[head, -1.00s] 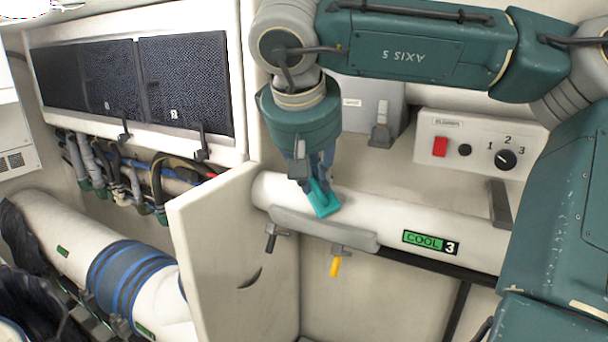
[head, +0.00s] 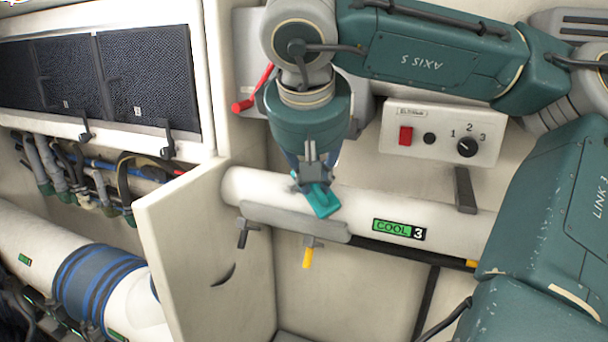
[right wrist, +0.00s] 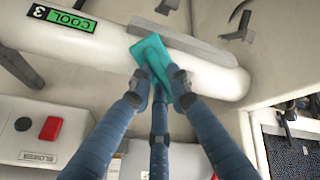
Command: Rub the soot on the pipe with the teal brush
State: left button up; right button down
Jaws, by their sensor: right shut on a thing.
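The white pipe (head: 455,212) runs across a recess in the wall and bears a green "COOL 3" label. My right gripper (head: 313,182) is shut on the teal brush (head: 324,203) and holds it at the pipe's upper front side, above a grey plate. In the right wrist view the brush (right wrist: 150,52) lies over the pipe (right wrist: 110,40) between the fingers; whether it touches the surface I cannot tell. No soot shows; the brush and gripper cover part of the pipe. My left gripper is out of view.
A control box (head: 442,133) with a red switch and a dial is on the wall above the pipe. A cream partition (head: 200,245) stands left of the pipe.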

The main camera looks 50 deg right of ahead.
jog(key=shift+s+d, duration=0.2)
jog(key=shift+s, duration=0.35)
jog(key=shift+s+d, duration=0.15)
jog(key=shift+s, duration=0.4)
jog(key=w+a, duration=0.3)
jog(key=w, duration=0.7)
jog(key=shift+w, duration=0.25)
jog(key=shift+s+r, duration=0.1)
jog(key=shift+w+a+v, duration=0.15)
jog(key=shift+a+v, duration=0.1)
jog(key=shift+v, duration=1.2)
jog(key=shift+w+a+v, duration=0.1)
jog(key=shift+a+v, duration=0.1)
jog(key=shift+v, duration=1.2)
jog(key=shift+s+a+r, duration=0.15)
jog(key=shift+a+r, duration=0.35)
jog(key=shift+s+a+r, duration=0.15)
jog(key=shift+a+r, duration=0.35)
jog(key=shift+a, duration=0.05)
jog(key=shift+d, duration=0.15)
